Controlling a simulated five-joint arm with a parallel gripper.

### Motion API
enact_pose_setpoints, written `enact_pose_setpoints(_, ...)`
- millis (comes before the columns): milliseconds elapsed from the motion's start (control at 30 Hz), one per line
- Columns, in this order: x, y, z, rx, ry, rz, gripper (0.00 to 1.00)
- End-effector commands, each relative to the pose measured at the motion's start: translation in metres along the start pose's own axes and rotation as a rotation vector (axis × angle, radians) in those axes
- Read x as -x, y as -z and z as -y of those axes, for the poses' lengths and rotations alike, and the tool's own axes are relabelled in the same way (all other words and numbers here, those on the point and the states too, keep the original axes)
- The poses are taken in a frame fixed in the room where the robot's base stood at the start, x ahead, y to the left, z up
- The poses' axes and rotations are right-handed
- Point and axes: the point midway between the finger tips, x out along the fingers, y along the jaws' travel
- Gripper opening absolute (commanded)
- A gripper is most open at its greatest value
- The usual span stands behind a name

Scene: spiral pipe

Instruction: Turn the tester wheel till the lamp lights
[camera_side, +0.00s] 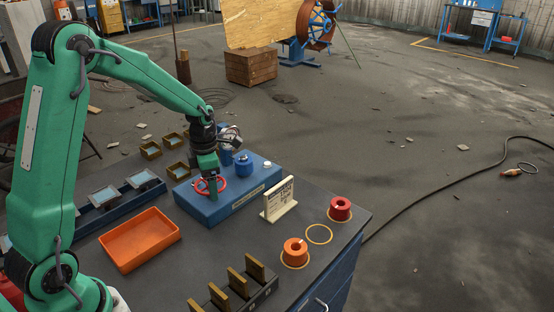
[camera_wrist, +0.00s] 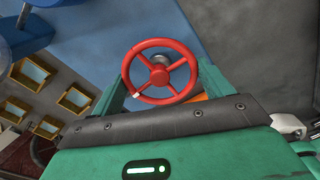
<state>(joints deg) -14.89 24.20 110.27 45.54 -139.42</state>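The tester is a blue box (camera_side: 240,199) on the bench. Its red spoked wheel (camera_side: 223,184) is on the box's left part, partly hidden by my gripper (camera_side: 210,188). In the wrist view the wheel (camera_wrist: 160,75) faces the camera, with a small white mark on its lower left rim. My green fingers (camera_wrist: 163,70) are spread wide, one on each side of the wheel. I cannot tell whether they touch its rim. A small whitish dome (camera_side: 267,164) at the box's back right may be the lamp; no clear glow shows on it.
A blue knob-like part (camera_side: 243,164) stands on the box. A cream upright plate (camera_side: 280,199) is in front of it. An orange tray (camera_side: 139,239) lies at left, and orange (camera_side: 295,252) and red (camera_side: 340,209) spools at right. Slotted brown blocks (camera_side: 238,283) stand at the front.

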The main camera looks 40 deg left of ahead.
Motion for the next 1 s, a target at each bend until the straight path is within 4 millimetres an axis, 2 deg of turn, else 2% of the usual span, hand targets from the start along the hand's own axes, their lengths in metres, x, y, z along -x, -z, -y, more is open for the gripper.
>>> enact_pose_setpoints(467, 0.0004, -0.0001, -0.0001, -0.083, 0.0, 0.0, 0.56)
enact_pose_setpoints(667, 0.0005, -0.0002, -0.0001, -0.205, 0.0, 0.0, 0.56)
enact_pose_setpoints(1000, 0.0007, -0.0003, -0.0002, -0.509, 0.0, 0.0, 0.56)
